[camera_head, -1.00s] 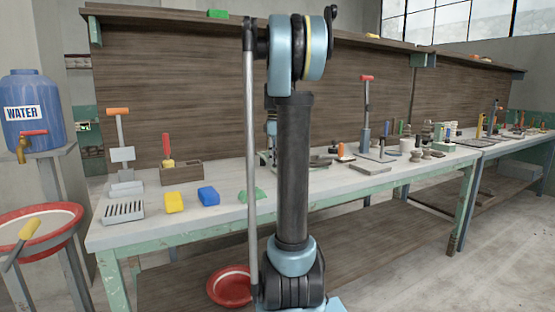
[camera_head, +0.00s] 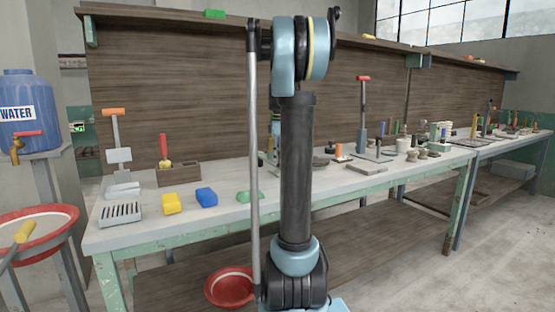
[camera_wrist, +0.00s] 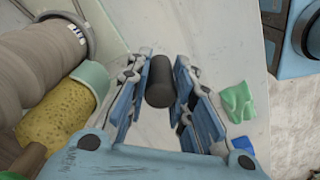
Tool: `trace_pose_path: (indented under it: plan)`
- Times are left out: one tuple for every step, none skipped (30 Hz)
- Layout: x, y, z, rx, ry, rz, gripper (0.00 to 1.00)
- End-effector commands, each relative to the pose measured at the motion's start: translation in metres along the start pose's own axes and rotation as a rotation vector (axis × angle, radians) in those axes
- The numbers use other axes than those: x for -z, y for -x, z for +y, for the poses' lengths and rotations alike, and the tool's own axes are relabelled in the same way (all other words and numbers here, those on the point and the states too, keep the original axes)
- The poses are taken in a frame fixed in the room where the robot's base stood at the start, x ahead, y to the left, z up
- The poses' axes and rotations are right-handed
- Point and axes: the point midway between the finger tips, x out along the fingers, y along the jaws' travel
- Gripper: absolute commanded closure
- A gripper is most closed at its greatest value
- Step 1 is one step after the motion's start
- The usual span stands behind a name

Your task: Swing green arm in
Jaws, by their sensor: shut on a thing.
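My gripper (camera_wrist: 160,95) shows in the wrist view with its two blue-grey fingers on either side of a dark, rounded cylinder (camera_wrist: 160,80). It is shut on this cylinder, which looks like a handle end. What the cylinder joins is hidden. A pale green collar or arm part (camera_wrist: 90,78) lies left of the fingers, beside a yellow sponge-like piece (camera_wrist: 58,118). I cannot tell whether this is the green arm. In the head view my own arm hides the gripper and the bench spot behind it.
A ribbed beige body (camera_wrist: 42,70) stands close left of my gripper. A crumpled green piece (camera_wrist: 238,100) and a blue block (camera_wrist: 243,145) lie right. The bench (camera_head: 232,192) also carries a yellow block (camera_head: 172,203), a wooden box (camera_head: 178,175) and a slotted tray (camera_head: 121,213).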

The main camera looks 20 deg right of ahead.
Motion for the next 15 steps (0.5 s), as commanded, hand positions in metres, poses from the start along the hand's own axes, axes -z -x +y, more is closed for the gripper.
trace_pose_path:
  plan:
    - [-0.0048,0.0006,0.0041,-0.008,-0.005,-0.009,0.72]
    - [-0.0049,0.0006,0.0041,-0.008,-0.006,-0.009,0.65]
    - [-0.0048,0.0005,0.0038,-0.008,-0.006,-0.009,0.57]
    - [-0.0045,0.0005,0.0036,-0.007,-0.005,-0.009,0.57]
    - [-0.0041,0.0004,0.0032,-0.007,-0.005,-0.008,0.57]
    - [-0.0036,0.0004,0.0029,-0.006,-0.004,-0.008,0.57]
    - [-0.0032,0.0003,0.0026,-0.006,-0.003,-0.007,0.57]
    - [-0.0029,0.0003,0.0024,-0.005,-0.003,-0.007,0.57]
    - [-0.0024,0.0003,0.0021,-0.005,-0.002,-0.007,0.57]
    - [-0.0021,0.0002,0.0019,-0.005,-0.002,-0.006,0.57]
    - [-0.0018,0.0002,0.0017,-0.004,-0.002,-0.006,0.57]
    - [-0.0017,0.0005,0.0015,-0.004,-0.001,-0.006,0.57]
    - [-0.0016,0.0009,0.0014,-0.004,-0.001,-0.006,0.57]
    - [-0.0015,0.0017,0.0014,-0.004,-0.001,-0.006,0.57]
    - [-0.0014,0.0035,0.0013,-0.004,-0.001,-0.005,0.57]
